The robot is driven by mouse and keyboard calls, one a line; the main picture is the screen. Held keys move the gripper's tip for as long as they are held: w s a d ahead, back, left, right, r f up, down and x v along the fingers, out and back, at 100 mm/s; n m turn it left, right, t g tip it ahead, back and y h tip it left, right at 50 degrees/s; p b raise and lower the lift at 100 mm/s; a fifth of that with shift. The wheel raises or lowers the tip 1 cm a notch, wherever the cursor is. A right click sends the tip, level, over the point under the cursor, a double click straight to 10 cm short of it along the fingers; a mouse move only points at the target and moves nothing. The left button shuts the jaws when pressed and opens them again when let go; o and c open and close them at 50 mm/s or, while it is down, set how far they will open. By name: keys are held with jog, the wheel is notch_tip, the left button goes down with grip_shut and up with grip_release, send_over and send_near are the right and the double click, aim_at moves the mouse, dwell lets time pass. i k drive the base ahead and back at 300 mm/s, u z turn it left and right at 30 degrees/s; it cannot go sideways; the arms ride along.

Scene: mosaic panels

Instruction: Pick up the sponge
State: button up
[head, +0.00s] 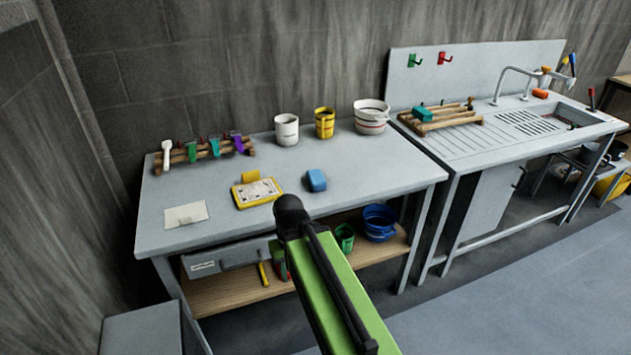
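A blue block (316,180) that looks like a sponge lies on the grey workbench (360,185), right of the middle of its top. Other sponge-like blocks are an orange one (540,93) at the sink's back edge and a teal one (422,113) on a wooden rack; I cannot tell which are sponges. My green arm with a black rounded end shows in front of the bench, below the blue block in the picture. I see no gripper fingers, and nothing touches the blue block.
A yellow-framed board (257,192) lies left of the blue block. A white cup (287,130), a yellow container (325,123) and a white bowl (371,117) stand behind. Brushes sit on a rack (205,152) at back left. The bench front between card (186,214) and board is clear.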

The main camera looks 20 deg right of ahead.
aim_at(316, 179)
jog(key=u, duration=1)
jog(key=k, duration=0.1)
jog(key=z, duration=2.75)
jog(key=i, duration=1)
jog(key=z, duration=5.85)
jog(key=i, duration=0.1)
jog(key=z, duration=2.8)
jog(key=i, duration=1)
